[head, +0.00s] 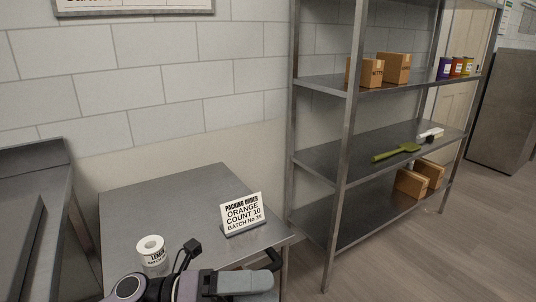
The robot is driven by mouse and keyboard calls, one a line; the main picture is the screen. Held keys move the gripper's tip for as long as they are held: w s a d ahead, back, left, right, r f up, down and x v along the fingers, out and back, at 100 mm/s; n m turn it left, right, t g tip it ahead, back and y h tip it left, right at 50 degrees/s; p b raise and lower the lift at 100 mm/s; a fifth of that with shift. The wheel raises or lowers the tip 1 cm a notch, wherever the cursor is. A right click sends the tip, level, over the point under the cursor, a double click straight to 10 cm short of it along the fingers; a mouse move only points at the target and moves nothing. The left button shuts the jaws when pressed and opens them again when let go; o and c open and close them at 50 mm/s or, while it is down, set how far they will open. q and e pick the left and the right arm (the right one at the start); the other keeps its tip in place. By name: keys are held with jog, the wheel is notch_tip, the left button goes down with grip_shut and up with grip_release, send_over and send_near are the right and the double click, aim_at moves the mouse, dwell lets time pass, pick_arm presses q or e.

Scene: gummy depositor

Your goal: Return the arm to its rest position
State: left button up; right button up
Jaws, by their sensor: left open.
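My left arm comes in along the bottom edge, over the front of a grey metal table (160,195). Its gripper (232,252) is open, with its dark fingertips spread apart and nothing visible between them. A white tub labelled LEMON (153,258) stands on the table just left of the gripper, partly hidden by my arm. A white packing order card (241,212), reading orange, count 10, stands upright on the table beyond the gripper. My right gripper is not in view.
A metal shelf rack (340,150) stands right of the table. It holds cardboard boxes (396,68), coloured tubs (456,67) and a green scoop-like tool (396,152). A grey metal unit (38,155) stands at the left. The floor at the lower right is clear.

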pick_arm(q)
jog(key=w+a+f+n+t+y+p, duration=0.15)
jog(key=a+f+n+t+y, duration=0.3)
jog(key=n+t, duration=0.6)
jog(key=w+a+f+n+t+y+p, duration=0.15)
jog(key=a+f+n+t+y, duration=0.35)
jog(key=n, duration=1.1)
jog(key=s+a+f+n+g+y, duration=0.2)
jog(key=s+a+f+n+y, duration=0.1)
jog(key=s+a+f+n, duration=0.1)
jog(key=s+a+f+n+g+y, duration=0.3)
jog(key=s+a+f+n+y, duration=0.1)
jog(key=s+f+n, duration=0.3)
notch_tip(320, 180, down, 4)
jog(key=s+a+p, duration=0.1)
jog(key=s, duration=0.1)
jog(key=shift+s, duration=0.3)
jog(key=shift+g+y, duration=0.25)
